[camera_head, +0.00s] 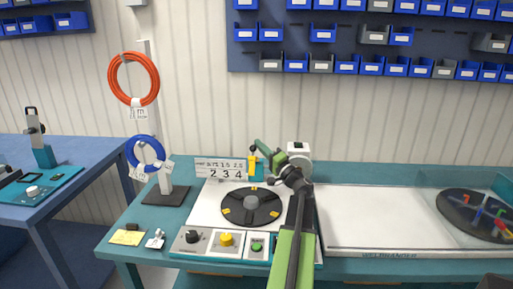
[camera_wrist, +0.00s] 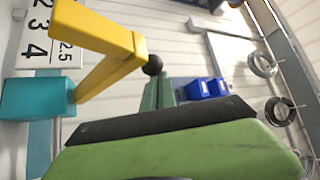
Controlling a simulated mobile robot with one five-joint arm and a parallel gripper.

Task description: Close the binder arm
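The binder arm appears to be the yellow lever (camera_head: 252,166) with a black ball knob (camera_head: 253,148), standing raised behind the turntable (camera_head: 250,207). In the wrist view the yellow lever (camera_wrist: 104,62) is bent, beside a teal block (camera_wrist: 36,98), with the black knob (camera_wrist: 152,66) at its end. My gripper (camera_head: 268,155) is just right of the lever. In the wrist view a green finger with a black pad (camera_wrist: 165,120) fills the lower part. A green piece below the knob may be the other finger; contact and finger opening are unclear.
A control panel (camera_head: 220,243) with knobs and a green button is in front of the turntable. A number sign (camera_head: 221,171) stands behind left. A stand with red (camera_head: 134,80) and blue (camera_head: 146,154) cable coils is left. A white tray (camera_head: 375,220) lies right.

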